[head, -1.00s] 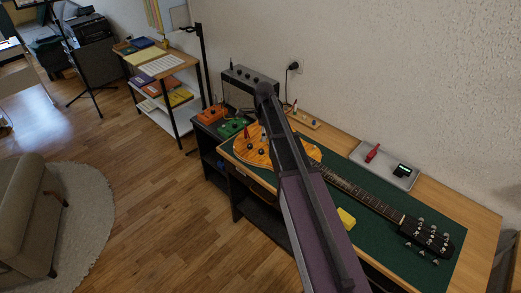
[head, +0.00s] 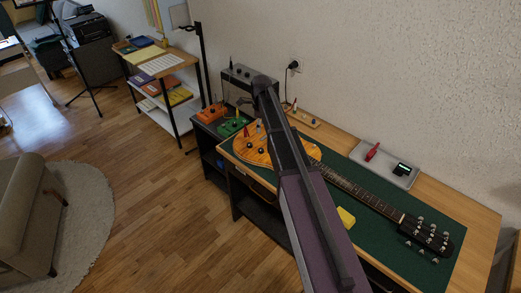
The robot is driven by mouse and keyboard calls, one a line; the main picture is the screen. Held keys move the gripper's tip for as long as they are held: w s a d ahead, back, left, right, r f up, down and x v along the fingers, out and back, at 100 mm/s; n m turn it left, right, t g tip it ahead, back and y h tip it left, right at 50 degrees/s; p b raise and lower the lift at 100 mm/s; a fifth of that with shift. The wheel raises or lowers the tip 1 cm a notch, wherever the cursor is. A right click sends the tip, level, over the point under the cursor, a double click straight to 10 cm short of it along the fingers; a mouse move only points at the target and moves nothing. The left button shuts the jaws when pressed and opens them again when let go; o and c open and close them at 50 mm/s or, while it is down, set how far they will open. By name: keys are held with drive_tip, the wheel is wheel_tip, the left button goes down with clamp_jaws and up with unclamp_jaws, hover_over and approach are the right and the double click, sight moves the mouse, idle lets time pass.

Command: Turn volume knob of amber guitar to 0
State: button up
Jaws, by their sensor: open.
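The amber guitar (head: 250,157) lies on a green mat (head: 320,205) on the wooden workbench, its neck (head: 360,191) running to the lower right and ending in a dark headstock (head: 430,237). Small dark knobs (head: 251,150) and a red-tipped part (head: 246,132) show on the left part of its body. I cannot tell which knob is the volume knob or where it points. My arm crosses in front of the guitar and hides the middle of its body. My gripper cannot be made out; the arm ends near the guitar's far side.
Orange (head: 211,112) and green (head: 233,127) pedals sit left of the guitar, with a grey amplifier (head: 250,76) behind. A tray (head: 385,170) holds a red tool and a dark device. A yellow cloth or block (head: 346,216) lies below the neck. Floor to the left is open.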

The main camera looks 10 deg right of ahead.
sight(261, 149)
drive_tip(key=shift+f+b, duration=6.6)
drive_tip(key=shift+f, duration=0.15)
